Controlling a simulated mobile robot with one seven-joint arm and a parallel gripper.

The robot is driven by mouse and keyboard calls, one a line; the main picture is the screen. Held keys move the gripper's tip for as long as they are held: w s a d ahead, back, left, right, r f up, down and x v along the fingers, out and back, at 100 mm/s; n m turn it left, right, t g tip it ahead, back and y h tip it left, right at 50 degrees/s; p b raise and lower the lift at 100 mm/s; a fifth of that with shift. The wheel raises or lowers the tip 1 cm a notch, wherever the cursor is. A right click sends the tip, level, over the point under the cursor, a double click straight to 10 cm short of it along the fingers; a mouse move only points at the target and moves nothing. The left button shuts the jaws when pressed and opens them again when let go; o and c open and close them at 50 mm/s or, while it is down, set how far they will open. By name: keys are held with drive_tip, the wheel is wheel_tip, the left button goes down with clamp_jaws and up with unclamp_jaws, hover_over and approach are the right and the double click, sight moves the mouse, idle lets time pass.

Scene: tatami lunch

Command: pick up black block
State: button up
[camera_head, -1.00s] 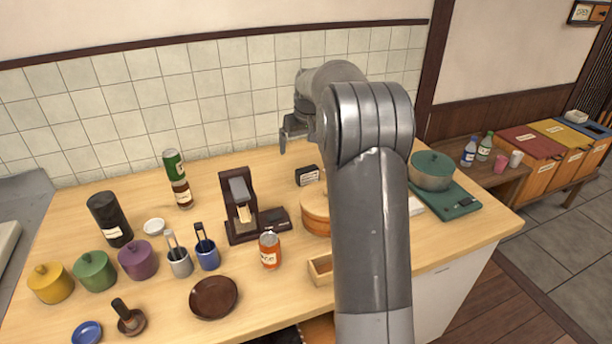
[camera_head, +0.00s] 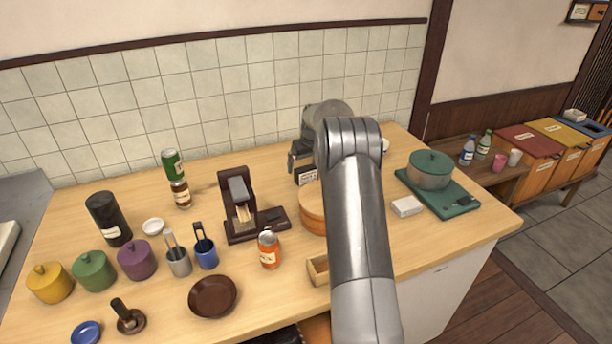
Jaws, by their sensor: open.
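The black block (camera_head: 307,177), with a white label on its front, stands on the wooden counter near the tiled wall, behind the round wooden tub. My gripper (camera_head: 297,166) is directly above and at the block, its visible finger reaching down by the block's upper left. The gripper is open. The finger on the far side is hidden, and part of the block's top is covered by the gripper. I cannot tell whether the fingers touch the block.
A round wooden tub (camera_head: 312,211) stands just in front of the block, partly behind my arm. A dark wooden dispenser (camera_head: 241,219) is to the left. A white block (camera_head: 407,206) and a green pot (camera_head: 430,171) are to the right.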

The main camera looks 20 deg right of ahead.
sight(306, 168)
drive_tip(key=x, duration=0.4)
drive_tip(key=shift+s+f, duration=0.1)
drive_tip(key=shift+f, duration=0.35)
drive_tip(key=c, duration=1.1)
